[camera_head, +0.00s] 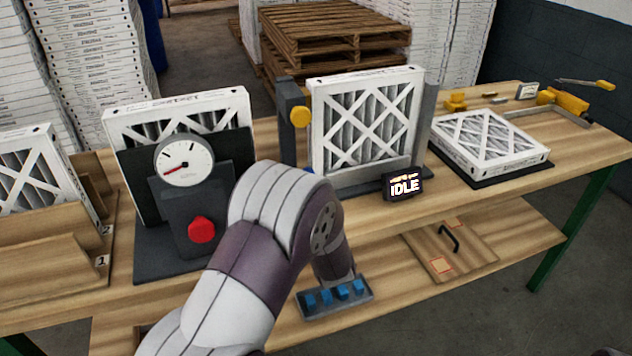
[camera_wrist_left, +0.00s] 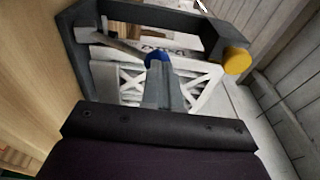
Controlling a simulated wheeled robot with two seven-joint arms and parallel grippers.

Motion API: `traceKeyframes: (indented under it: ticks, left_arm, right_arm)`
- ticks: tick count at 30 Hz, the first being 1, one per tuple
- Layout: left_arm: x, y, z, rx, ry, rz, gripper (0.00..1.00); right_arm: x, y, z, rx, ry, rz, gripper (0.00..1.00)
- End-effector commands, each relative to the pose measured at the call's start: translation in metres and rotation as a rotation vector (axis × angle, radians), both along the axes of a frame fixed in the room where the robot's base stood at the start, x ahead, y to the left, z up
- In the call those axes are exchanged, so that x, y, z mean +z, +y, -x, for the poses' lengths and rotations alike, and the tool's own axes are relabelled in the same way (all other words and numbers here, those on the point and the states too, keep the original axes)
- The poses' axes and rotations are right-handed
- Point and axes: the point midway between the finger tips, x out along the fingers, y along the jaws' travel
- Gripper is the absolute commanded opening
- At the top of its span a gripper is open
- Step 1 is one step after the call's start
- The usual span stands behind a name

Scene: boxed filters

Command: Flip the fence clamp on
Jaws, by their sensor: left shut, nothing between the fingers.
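The yellow clamp (camera_head: 560,103) sits at the far right of the bench in the head view, on a grey fence bar (camera_head: 565,116). Its lever, with a yellow grip (camera_head: 605,85), lies nearly level and points right. A boxed filter (camera_head: 490,138) lies flat beside the fence on a dark plate. My left gripper (camera_wrist_left: 165,88) is shut and empty in the wrist view, before a dark frame with a yellow knob (camera_wrist_left: 237,61). In the head view my left arm hides this gripper, well left of the clamp. My right gripper is not in view.
A filter (camera_head: 368,125) stands upright in a dark frame mid-bench, with an IDLE display (camera_head: 403,187) in front. A gauge stand (camera_head: 185,160) with a red button is left. A tray of blue pieces (camera_head: 335,297) is lower down.

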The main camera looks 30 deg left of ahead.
Motion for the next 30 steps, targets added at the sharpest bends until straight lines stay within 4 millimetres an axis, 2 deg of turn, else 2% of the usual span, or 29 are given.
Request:
traceKeyframes:
  ticks: [1,6,10,18,30]
  left_arm:
    - [0.022,0.004,-0.003,0.002,0.027,0.032,0.00]
    - [0.031,0.017,-0.014,0.001,0.119,0.139,0.00]
    - [0.033,0.027,-0.022,0.002,0.179,0.213,0.00]
    - [0.032,0.040,-0.034,0.000,0.227,0.265,0.00]
    - [0.032,0.048,-0.041,0.000,0.222,0.262,0.00]
  right_arm:
    - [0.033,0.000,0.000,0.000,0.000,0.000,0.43]
    - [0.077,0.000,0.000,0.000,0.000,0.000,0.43]
    - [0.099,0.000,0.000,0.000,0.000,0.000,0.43]
    - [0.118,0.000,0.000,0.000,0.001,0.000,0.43]
    - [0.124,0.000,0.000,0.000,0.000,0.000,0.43]
